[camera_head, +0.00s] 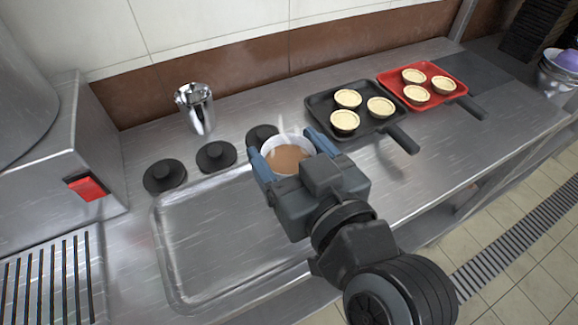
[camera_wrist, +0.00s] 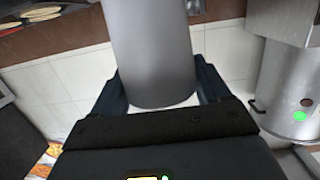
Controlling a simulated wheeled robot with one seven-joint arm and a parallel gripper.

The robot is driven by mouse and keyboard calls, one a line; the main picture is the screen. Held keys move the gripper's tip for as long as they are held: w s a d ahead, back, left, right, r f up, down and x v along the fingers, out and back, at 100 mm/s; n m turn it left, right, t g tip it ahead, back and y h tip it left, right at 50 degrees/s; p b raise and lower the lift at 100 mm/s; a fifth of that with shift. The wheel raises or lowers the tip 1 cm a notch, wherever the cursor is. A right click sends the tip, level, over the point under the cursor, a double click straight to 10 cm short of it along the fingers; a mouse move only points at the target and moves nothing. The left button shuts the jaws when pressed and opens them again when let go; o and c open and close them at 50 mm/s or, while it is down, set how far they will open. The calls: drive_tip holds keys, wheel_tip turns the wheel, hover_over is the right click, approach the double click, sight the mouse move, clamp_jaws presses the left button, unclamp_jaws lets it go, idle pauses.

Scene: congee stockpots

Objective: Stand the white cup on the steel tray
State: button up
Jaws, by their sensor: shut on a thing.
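The white cup (camera_head: 287,143) holds a brown drink, with faint steam rising from it. My gripper (camera_head: 291,152) is shut on it, one blue-grey finger on each side, and the cup looks upright. In the wrist view the cup (camera_wrist: 154,55) is a shaded grey cylinder between the fingers (camera_wrist: 160,88). The steel tray (camera_head: 163,243) is a shallow, empty, rounded rectangle on the counter. The cup appears near the tray's far right corner in the head view. Its height above the counter is hard to tell, and my gripper hides part of the tray's right side.
Several black knobbed lids (camera_head: 216,155) line the tray's far side. A steel pitcher (camera_head: 196,108) stands behind them. A black pan (camera_head: 363,100) and a red pan (camera_head: 427,82) with tarts are to the right. A grated drain (camera_head: 48,285) and a red switch (camera_head: 87,187) are left.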

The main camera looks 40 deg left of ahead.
sight(289, 172)
drive_tip(key=shift+f, duration=1.75)
drive_tip(key=shift+f, duration=0.1)
drive_tip(key=shift+f, duration=0.15)
drive_tip(key=o, duration=1.2)
drive_tip(key=shift+r, duration=0.3)
drive_tip(key=shift+b+v, duration=0.8)
drive_tip(key=shift+v, duration=5.25)
